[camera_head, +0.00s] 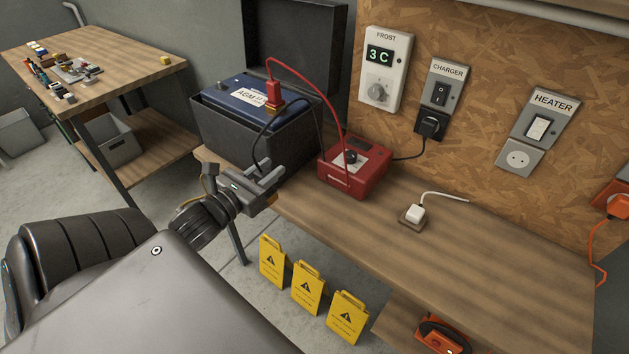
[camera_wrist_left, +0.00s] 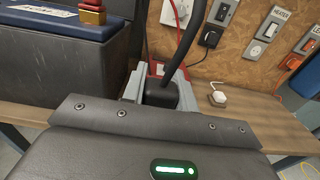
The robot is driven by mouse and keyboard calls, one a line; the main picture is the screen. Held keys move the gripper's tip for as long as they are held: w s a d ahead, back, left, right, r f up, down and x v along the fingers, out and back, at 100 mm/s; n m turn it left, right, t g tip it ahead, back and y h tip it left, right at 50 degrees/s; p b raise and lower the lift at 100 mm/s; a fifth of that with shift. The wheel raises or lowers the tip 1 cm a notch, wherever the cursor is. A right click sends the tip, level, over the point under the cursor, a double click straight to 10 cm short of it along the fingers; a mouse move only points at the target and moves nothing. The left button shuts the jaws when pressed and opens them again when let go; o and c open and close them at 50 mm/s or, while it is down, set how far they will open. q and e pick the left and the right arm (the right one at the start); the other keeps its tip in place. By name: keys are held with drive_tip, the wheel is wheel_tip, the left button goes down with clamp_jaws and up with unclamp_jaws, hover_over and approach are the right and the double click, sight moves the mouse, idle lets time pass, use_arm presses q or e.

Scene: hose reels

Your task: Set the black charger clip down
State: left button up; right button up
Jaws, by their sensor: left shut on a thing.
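My left gripper (camera_head: 262,184) is shut on the black charger clip. It holds the clip near the bench's left front edge, in front of the black battery box (camera_head: 224,146). In the left wrist view the clip (camera_wrist_left: 161,93) is a dark block between the fingers (camera_wrist_left: 158,96), with a thick black cable (camera_wrist_left: 185,45) rising from it. In the head view the gripper mostly hides the clip. The red clip (camera_head: 273,93) is on top of the blue battery (camera_head: 232,100). The red charger (camera_head: 355,168) stands on the bench, right of the gripper. My right gripper is out of view.
A red cable (camera_head: 322,95) arches from the red clip to the charger. Yellow warning signs (camera_head: 306,288) stand below the bench front. The box lid (camera_head: 296,45) is open.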

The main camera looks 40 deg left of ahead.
use_arm(q)
drive_tip(key=w+f+b, duration=1.1)
drive_tip(key=w+f, duration=0.2)
drive_tip(key=shift+w+d, duration=0.1)
drive_tip(key=shift+d, duration=0.05)
drive_tip(key=shift+r, duration=0.1)
